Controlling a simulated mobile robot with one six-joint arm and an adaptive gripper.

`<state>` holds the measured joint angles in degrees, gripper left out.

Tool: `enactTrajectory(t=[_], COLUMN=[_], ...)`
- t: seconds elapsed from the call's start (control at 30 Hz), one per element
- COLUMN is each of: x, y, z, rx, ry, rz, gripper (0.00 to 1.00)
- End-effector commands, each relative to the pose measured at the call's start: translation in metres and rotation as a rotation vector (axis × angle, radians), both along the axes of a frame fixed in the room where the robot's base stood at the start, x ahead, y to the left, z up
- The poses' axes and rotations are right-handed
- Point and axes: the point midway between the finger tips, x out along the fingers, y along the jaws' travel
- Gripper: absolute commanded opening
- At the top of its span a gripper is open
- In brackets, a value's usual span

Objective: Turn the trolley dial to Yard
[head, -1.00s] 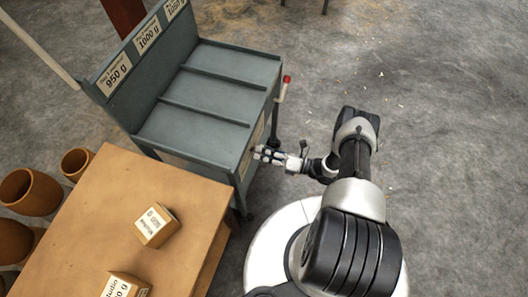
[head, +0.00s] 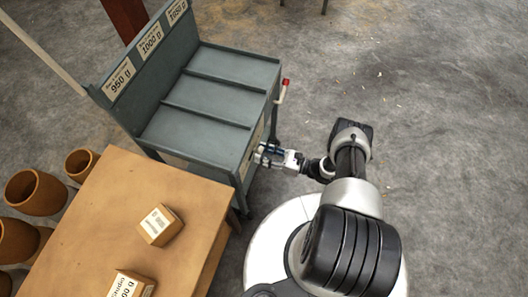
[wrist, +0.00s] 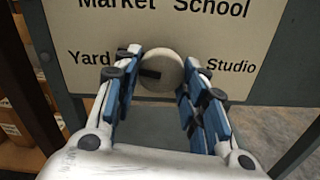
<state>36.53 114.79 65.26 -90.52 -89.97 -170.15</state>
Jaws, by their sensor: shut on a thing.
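The trolley dial (wrist: 161,72) is a round pale knob with a dark pointer mark, on a cream panel (wrist: 245,78) on the trolley's end. The mark points left, toward the word Yard. Market and School are printed above, Studio to the right. My gripper (wrist: 158,84) has its blue-padded fingers on either side of the dial, shut on it. In the head view my gripper (head: 262,153) is at the trolley's near right end, and the dial cannot be made out there.
The grey-green trolley (head: 205,100) has a divided top with weight labels and a red-tipped lever (head: 281,91) at its right side. A wooden table (head: 95,225) with labelled boxes stands at the left, with clay drum bodies (head: 36,192) beyond it. The floor at right is clear.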

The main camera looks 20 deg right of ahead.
Motion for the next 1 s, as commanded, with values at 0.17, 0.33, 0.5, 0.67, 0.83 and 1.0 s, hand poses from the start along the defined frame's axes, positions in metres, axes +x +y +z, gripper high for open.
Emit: enactTrajectory(t=[0.17,0.33,0.5,0.67,0.83,1.0], x=[0.0002,0.0006,0.0006,0.0006,0.0005,0.0004], y=[-0.0003,-0.0005,-0.0005,-0.0005,-0.0004,-0.0003], z=[0.0008,0.0005,0.0004,0.0004,0.0003,0.0001], rx=[-0.023,-0.03,-0.03,-0.029,-0.029,-0.029], ry=[-0.033,-0.043,-0.043,-0.043,-0.042,-0.042], rz=[0.0,0.0,0.0,0.0,0.0,0.0], gripper=[0.15,0.15,0.15,0.4,0.52,0.58])
